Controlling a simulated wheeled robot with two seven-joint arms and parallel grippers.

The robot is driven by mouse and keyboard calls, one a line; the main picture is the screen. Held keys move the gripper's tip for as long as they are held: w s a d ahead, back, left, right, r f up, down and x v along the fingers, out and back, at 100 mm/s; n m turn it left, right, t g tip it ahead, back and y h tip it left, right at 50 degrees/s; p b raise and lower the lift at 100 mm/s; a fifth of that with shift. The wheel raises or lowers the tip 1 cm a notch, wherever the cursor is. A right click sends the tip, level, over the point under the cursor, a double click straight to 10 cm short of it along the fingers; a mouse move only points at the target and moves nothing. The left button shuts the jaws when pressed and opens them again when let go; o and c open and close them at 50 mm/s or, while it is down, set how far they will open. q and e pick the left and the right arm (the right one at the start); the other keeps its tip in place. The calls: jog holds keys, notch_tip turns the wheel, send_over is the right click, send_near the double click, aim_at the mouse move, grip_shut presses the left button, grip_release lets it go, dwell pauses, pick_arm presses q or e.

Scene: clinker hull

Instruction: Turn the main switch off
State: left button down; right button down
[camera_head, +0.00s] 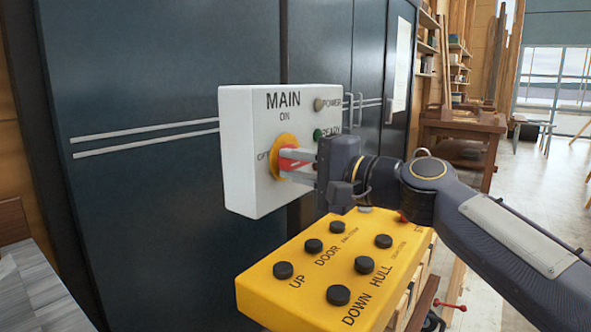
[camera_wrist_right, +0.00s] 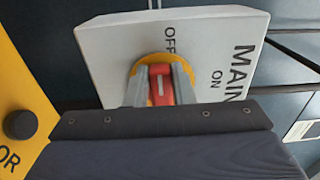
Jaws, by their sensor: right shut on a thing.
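The main switch is a red handle (camera_head: 287,163) on a yellow round plate (camera_head: 287,142), set on a white box (camera_head: 245,185) marked MAIN, ON and OFF. My right gripper (camera_head: 291,161) is shut on the red handle, with a finger on either side. In the right wrist view the handle (camera_wrist_right: 160,88) sits between the two fingers (camera_wrist_right: 160,92), and its white mark lines up roughly with the OFF side. The fingers hide part of the handle and plate. My left gripper is not in view.
A yellow control box (camera_head: 300,268) with several black buttons, marked UP, DOWN, DOOR and HULL, is just below my right gripper. Dark cabinet doors (camera_head: 140,200) stand behind the white box. A wooden bench (camera_head: 462,127) and open floor (camera_head: 545,200) lie to the right.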

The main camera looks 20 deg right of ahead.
jog(key=shift+f, duration=0.1)
dwell(0.3)
jog(key=c, duration=1.2)
grip_release()
jog(key=shift+c, duration=0.2)
jog(key=v, duration=0.7)
jog(key=shift+s+d, duration=0.25)
jog(key=shift+s, duration=0.05)
